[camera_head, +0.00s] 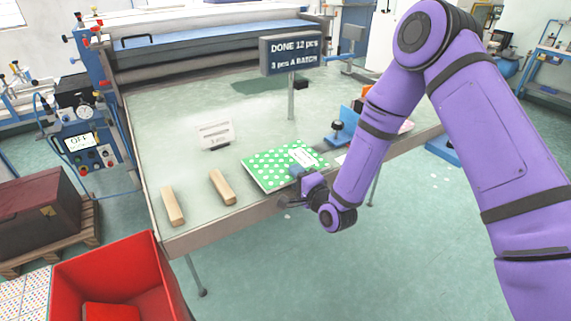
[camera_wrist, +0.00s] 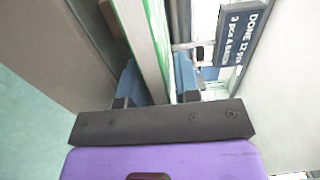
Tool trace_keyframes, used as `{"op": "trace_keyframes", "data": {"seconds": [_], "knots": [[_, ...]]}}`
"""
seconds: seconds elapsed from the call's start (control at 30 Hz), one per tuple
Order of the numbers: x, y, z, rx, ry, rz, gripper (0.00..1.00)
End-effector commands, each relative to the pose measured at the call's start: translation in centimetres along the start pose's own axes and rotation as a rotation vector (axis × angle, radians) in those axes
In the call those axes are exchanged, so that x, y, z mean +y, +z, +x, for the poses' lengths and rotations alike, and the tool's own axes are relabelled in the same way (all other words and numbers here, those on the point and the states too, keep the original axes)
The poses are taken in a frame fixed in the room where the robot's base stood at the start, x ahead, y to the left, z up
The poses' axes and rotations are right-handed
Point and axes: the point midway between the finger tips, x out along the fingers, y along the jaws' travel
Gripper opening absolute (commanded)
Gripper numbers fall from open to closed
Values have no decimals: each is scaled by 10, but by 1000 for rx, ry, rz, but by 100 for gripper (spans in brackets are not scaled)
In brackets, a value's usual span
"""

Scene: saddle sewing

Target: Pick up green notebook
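The green notebook (camera_head: 275,165) has white dots and a white label. In the head view it lies flat at the table's front edge, its near corner at my gripper (camera_head: 303,182). In the wrist view the notebook (camera_wrist: 148,35) appears edge-on, running between the two blue fingers of my gripper (camera_wrist: 160,82). The fingers are close to its two faces. I cannot tell whether both press on it. The fingertips are partly hidden in the head view.
Two wooden blocks (camera_head: 222,187) (camera_head: 173,206) and a small white sign (camera_head: 215,135) stand left of the notebook on the table (camera_head: 165,150). A dark sign on a post (camera_head: 291,55) stands behind it. A red bin (camera_head: 110,280) is at the lower left.

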Motion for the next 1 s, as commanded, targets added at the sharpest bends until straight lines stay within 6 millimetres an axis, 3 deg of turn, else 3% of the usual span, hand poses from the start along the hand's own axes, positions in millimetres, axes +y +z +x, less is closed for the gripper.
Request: {"op": "trace_keyframes", "data": {"seconds": [0.33, 0.37, 0.5, 1.0], "knots": [[0, 0, 10, 1, 0, 1, 30], [0, 0, 10, 1, 0, 1, 28], [0, 0, 10, 1, 0, 1, 0], [-9, 0, 10, 1, -2, 0, 0]]}}
